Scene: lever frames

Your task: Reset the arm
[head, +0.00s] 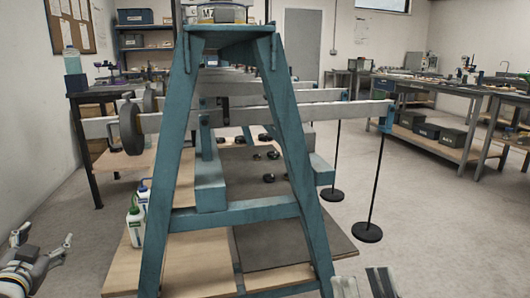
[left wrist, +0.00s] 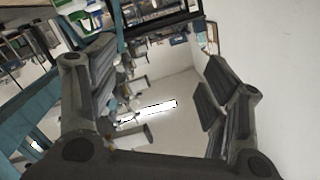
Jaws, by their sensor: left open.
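A teal A-shaped frame (head: 177,135) stands close in front of me. A long pale lever arm (head: 330,110) runs across it, nearly level, with a dark round weight (head: 131,128) on its left part. From its right end a thin black rod hangs down to a black disc (head: 367,233) near the floor. A similar lever arm (head: 315,95) lies behind it. My left gripper (head: 44,240) is open and empty, low at the left and apart from the frame. Its spread fingers also show in the left wrist view (left wrist: 155,95). My right gripper (head: 364,284) is cut off at the bottom edge.
Several dark weights (head: 268,178) lie behind the frame. Workbenches (head: 440,148) line the right side. The grey floor (head: 430,240) at the right is clear.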

